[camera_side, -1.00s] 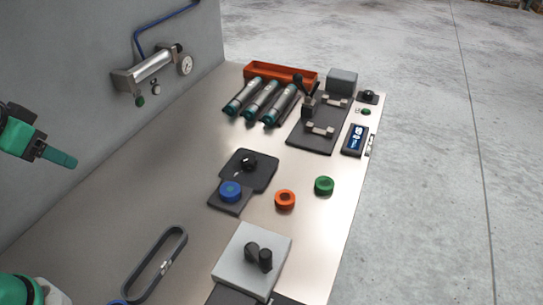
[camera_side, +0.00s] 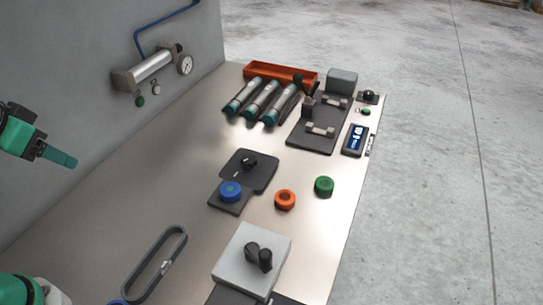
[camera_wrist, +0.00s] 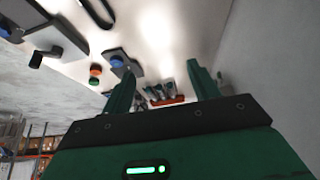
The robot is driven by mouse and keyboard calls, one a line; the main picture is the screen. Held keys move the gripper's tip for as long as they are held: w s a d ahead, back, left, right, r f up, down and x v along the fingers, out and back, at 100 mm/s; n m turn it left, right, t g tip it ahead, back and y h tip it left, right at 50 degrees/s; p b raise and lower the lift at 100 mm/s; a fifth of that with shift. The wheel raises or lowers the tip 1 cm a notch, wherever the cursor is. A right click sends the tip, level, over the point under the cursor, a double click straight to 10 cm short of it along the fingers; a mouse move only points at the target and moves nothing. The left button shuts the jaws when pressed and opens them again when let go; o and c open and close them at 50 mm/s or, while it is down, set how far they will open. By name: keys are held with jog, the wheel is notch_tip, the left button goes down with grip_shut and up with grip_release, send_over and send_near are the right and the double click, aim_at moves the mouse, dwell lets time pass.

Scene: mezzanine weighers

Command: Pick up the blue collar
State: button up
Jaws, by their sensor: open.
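The blue collar (camera_side: 230,191) is a short ring lying on a small dark square pad (camera_side: 228,207) near the middle of the bench. It also shows in the wrist view (camera_wrist: 117,61), above the left finger. My gripper (camera_side: 68,160) is at the left in the side view, in front of the grey wall, above the bench and well away from the collar. In the wrist view its two green fingers (camera_wrist: 161,72) are spread apart with nothing gripped between them. Another blue part (camera_side: 117,302) is cut off at the bottom edge of the side view.
An orange ring (camera_side: 285,199) and a green ring (camera_side: 324,186) lie right of the collar. A black knob (camera_side: 248,162) on a dark plate stands behind it. A grey block (camera_side: 240,278) with a dark handle and a belt loop (camera_side: 153,266) are nearer. Bare bench lies left.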

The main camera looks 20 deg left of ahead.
jog(key=shift+o, duration=0.8)
jog(key=shift+w, duration=0.1)
